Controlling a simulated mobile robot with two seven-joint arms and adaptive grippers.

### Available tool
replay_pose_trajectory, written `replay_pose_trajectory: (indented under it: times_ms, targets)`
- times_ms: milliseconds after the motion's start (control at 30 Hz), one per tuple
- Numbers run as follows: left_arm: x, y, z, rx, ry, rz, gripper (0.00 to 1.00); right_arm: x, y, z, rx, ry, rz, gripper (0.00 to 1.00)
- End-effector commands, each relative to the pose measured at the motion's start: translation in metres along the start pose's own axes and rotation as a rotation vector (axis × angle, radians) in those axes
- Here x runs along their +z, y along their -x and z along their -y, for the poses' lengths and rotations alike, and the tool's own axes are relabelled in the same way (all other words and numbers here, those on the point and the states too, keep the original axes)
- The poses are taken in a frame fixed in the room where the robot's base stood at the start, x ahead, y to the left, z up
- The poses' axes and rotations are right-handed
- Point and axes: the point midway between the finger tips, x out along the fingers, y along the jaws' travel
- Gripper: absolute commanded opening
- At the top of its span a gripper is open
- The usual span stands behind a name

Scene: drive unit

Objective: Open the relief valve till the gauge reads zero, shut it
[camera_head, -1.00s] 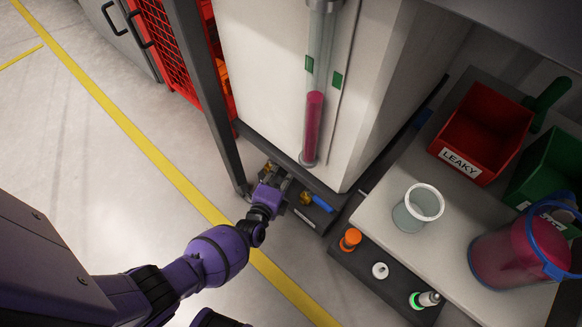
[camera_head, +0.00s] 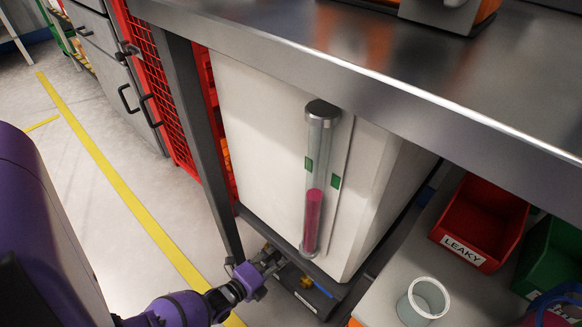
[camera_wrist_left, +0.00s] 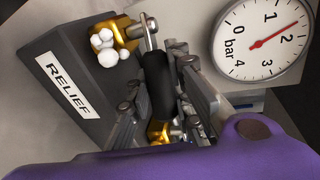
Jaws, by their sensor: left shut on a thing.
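The relief valve block, dark with a white RELIEF label (camera_wrist_left: 63,83), fills the left of the left wrist view. My left gripper (camera_wrist_left: 160,95) is shut on the black lever handle (camera_wrist_left: 159,80), between its grey fingers. White round puffs (camera_wrist_left: 104,46) sit at the brass fitting (camera_wrist_left: 123,33) above the label. The round white gauge (camera_wrist_left: 262,40) has its red needle between 1 and 2 bar. In the head view my left gripper (camera_head: 258,273) is low at the cabinet's foot, and the lever is too small to make out. My right gripper is out of view.
A sight tube (camera_head: 316,170) with pink liquid stands on the white cabinet (camera_head: 255,120). A steel bench top (camera_head: 380,75) overhangs it. A table post (camera_head: 195,130) stands close to my left arm. A red LEAKY bin (camera_head: 480,225) and clear beaker (camera_head: 424,300) are at right.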

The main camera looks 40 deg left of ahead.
Motion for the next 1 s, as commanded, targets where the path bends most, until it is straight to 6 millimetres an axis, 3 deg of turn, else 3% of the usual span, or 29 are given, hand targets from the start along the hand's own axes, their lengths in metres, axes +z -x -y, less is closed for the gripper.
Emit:
replay_pose_trajectory:
  times_ms: [333,367,500,833,1000]
  targets:
    - [0.003,0.003,-0.002,0.004,0.001,-0.005,0.0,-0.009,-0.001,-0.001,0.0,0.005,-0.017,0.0]
    - [0.003,0.003,-0.002,0.004,0.001,-0.005,0.23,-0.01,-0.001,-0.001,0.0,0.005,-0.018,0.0]
    - [0.002,0.003,-0.002,0.003,0.0,-0.006,0.39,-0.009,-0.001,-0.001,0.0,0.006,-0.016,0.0]
    - [0.002,0.005,-0.001,0.001,0.0,-0.006,0.39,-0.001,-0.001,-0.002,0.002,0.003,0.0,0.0]
    - [0.002,0.027,-0.003,0.005,0.0,-0.005,0.39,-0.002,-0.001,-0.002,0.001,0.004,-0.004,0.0]
